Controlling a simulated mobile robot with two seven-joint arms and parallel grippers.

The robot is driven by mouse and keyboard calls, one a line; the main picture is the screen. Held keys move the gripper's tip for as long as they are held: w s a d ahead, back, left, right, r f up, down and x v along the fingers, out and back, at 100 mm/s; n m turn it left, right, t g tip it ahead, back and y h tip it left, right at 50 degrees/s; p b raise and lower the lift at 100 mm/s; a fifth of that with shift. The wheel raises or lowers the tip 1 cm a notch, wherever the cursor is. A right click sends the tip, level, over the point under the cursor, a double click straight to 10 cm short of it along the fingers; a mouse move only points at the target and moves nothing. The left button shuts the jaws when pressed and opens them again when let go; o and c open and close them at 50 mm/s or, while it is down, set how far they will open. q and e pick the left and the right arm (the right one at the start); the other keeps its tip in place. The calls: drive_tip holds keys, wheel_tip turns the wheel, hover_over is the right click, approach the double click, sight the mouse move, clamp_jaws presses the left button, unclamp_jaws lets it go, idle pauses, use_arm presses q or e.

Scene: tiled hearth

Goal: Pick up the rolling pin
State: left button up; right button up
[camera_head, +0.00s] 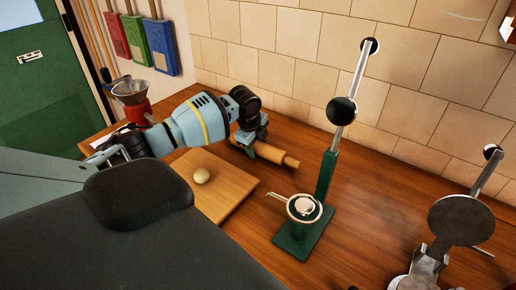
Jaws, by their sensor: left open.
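The rolling pin (270,153) is light wood and lies on the brown wooden counter near the tiled wall. Its right end and handle show; its left part is hidden behind my left gripper. My left arm reaches in from the left, over the counter. My left gripper (248,143) is open at the left part of the pin, with its fingers pointing down. I cannot tell whether the fingers touch the pin or stand around it. My right gripper is not in view.
A wooden board (228,193) with a pale ball (201,176) lies in front of the pin. A green lever press (326,178) with a strainer (304,208) stands right of it. A metal press (460,219) is at far right. A red funnel-topped device (137,108) stands at back left.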

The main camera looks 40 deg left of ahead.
sight(259, 143)
use_arm(q)
drive_tip(key=c, duration=0.8)
drive_tip(key=shift+c, duration=0.2)
drive_tip(key=shift+r, duration=0.1)
